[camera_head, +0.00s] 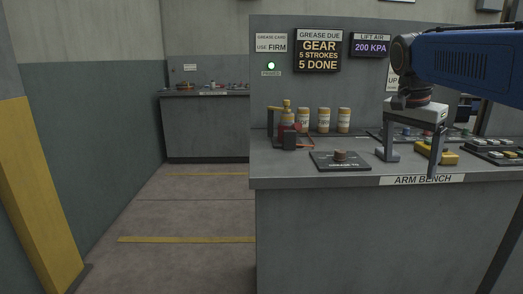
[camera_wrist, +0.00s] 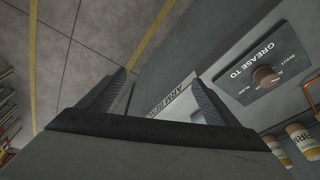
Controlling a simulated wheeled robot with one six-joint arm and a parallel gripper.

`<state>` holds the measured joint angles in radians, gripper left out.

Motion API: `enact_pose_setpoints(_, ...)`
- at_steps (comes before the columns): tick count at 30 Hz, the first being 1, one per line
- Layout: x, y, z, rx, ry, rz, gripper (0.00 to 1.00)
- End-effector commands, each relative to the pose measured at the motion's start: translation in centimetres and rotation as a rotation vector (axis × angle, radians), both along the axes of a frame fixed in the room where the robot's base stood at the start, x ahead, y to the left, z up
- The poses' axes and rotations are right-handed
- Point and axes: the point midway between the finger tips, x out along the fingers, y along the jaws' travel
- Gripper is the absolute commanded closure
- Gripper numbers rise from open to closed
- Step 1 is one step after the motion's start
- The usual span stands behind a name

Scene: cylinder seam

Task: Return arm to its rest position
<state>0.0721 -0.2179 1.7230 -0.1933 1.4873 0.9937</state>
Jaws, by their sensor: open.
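My gripper (camera_head: 412,160) hangs from the blue arm at the right of the head view, above the front part of the arm bench (camera_head: 350,226). Its two fingers point down and stand apart with nothing between them. In the wrist view the gripper (camera_wrist: 163,93) also shows spread fingers, with the bench's front edge and part of the ARM BENCH label (camera_wrist: 178,92) behind the gap. The sign (camera_head: 318,50) reads GREASE DUE, GEAR, 5 STROKES, 5 DONE. A green lamp (camera_head: 271,66) is lit beside it.
A GREASE TO dial panel (camera_head: 340,161) lies left of my gripper. Several grease cartridges (camera_head: 324,120) and a red-and-black device (camera_head: 290,138) stand further back. A yellow item (camera_head: 449,157) and a button panel (camera_head: 497,150) are to the right. The floor (camera_head: 190,215) left of the bench is clear.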

Motion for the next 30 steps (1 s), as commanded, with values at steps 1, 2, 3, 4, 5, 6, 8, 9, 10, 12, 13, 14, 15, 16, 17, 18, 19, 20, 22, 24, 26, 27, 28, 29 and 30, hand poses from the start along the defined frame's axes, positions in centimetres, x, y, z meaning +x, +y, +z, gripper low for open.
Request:
enact_pose_setpoints(1,-1.6,0.6,-0.9,0.001,-0.005,0.059,0.16)
enact_pose_setpoints(2,-2.3,0.9,-1.6,0.003,-0.006,0.097,0.16)
enact_pose_setpoints(3,-3.4,1.4,-2.5,0.003,-0.011,0.149,0.16)
enact_pose_setpoints(4,-4.1,1.7,-3.1,0.002,-0.015,0.189,0.16)
enact_pose_setpoints(5,-4.9,2.0,-3.8,0.001,-0.017,0.227,0.16)
enact_pose_setpoints(6,-5.9,2.4,-4.7,0.001,-0.023,0.279,0.16)
enact_pose_setpoints(8,-7.4,3.0,-6.2,-0.001,-0.031,0.354,0.16)
enact_pose_setpoints(9,-8.4,3.4,-7.2,-0.004,-0.036,0.404,0.16)
enact_pose_setpoints(10,-9.2,3.7,-8.0,-0.007,-0.041,0.441,0.16)
enact_pose_setpoints(12,-10.9,4.4,-9.9,-0.012,-0.053,0.526,0.16)
enact_pose_setpoints(13,-11.7,4.7,-10.7,-0.016,-0.058,0.562,0.16)
enact_pose_setpoints(14,-12.4,4.9,-11.5,-0.02,-0.064,0.599,0.16)
enact_pose_setpoints(15,-13.4,5.3,-12.7,-0.026,-0.071,0.647,0.16)
enact_pose_setpoints(16,-14.2,5.6,-13.5,-0.029,-0.076,0.683,0.16)
enact_pose_setpoints(17,-14.9,5.8,-14.4,-0.036,-0.082,0.718,0.16)
enact_pose_setpoints(18,-15.8,6.1,-15.7,-0.043,-0.089,0.765,0.16)
enact_pose_setpoints(19,-16.5,6.4,-16.5,-0.048,-0.096,0.799,0.16)
enact_pose_setpoints(20,-17.2,6.6,-17.4,-0.053,-0.102,0.831,0.16)
enact_pose_setpoints(22,-18.6,7.0,-19.3,-0.069,-0.114,0.901,0.16)
enact_pose_setpoints(24,-19.8,7.4,-21.0,-0.081,-0.124,0.958,0.16)
enact_pose_setpoints(26,-20.5,7.6,-22.2,-0.09,-0.132,0.997,0.16)
enact_pose_setpoints(27,-20.9,7.8,-22.8,-0.096,-0.136,1.018,0.16)
enact_pose_setpoints(28,-21.1,7.8,-23.1,-0.099,-0.137,1.03,0.16)
enact_pose_setpoints(29,-21.3,7.9,-23.4,-0.103,-0.14,1.04,0.16)
enact_pose_setpoints(30,-21.5,7.9,-23.7,-0.107,-0.142,1.051,0.16)
